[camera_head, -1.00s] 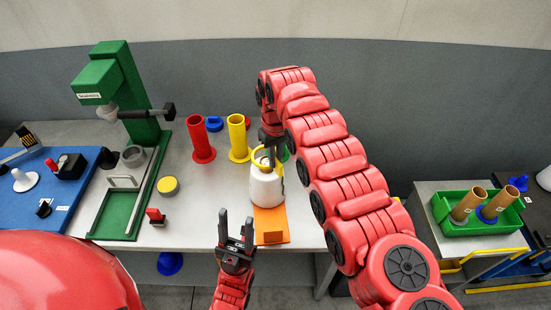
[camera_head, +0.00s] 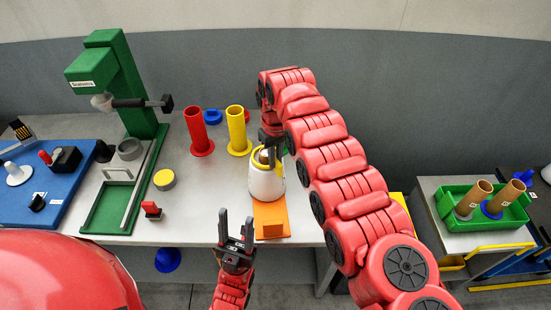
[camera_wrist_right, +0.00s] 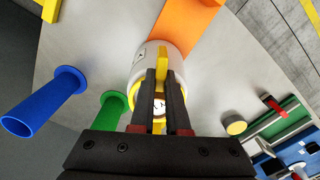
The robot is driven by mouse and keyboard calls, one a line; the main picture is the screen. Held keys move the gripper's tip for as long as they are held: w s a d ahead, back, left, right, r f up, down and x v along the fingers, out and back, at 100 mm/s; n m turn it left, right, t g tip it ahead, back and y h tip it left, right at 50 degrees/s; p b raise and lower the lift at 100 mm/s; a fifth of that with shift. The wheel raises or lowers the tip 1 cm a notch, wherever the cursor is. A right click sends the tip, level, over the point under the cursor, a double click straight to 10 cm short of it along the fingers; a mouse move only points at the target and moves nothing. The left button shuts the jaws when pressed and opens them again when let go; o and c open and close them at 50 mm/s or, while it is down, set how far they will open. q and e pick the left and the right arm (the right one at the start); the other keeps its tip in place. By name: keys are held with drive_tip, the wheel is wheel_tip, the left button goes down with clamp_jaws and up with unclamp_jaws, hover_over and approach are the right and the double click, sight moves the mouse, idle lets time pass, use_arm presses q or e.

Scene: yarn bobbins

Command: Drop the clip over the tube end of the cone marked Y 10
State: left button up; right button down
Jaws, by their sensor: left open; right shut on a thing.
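A white cone (camera_head: 266,184) stands upright on an orange pad (camera_head: 271,218). It also shows in the right wrist view (camera_wrist_right: 176,55), with a small label too small to read. The yellow clip (camera_wrist_right: 162,66) sits around the cone's top part, with its strip running down the cone's side. My right gripper (camera_head: 269,156) is right over the cone's top; in the right wrist view its fingers (camera_wrist_right: 162,78) are shut on the clip. The tube end is partly hidden between the fingers. My left gripper (camera_head: 236,222) is open and empty, at the table's front edge.
Red (camera_head: 201,135) and yellow (camera_head: 238,132) flanged tubes stand behind the cone; a green tube (camera_wrist_right: 110,110) is beside it. A green stand (camera_head: 120,90) is at left. A green crate (camera_head: 462,226) with brown tubes is at right.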

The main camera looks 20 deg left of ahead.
drive_tip(key=shift+f+b, duration=0.3)
drive_tip(key=c, duration=0.8)
unclamp_jaws()
drive_tip(key=shift+c, duration=0.2)
drive_tip(key=shift+r, duration=0.1)
drive_tip(key=shift+r, duration=0.25)
wheel_tip(320, 180, up, 3)
drive_tip(key=shift+f+b, duration=0.1)
drive_tip(key=shift+b, duration=0.45)
wheel_tip(320, 180, up, 4)
drive_tip(key=shift+f+p, duration=0.1)
drive_tip(key=shift+p, duration=0.9)
wheel_tip(320, 180, up, 10)
drive_tip(key=p, duration=1)
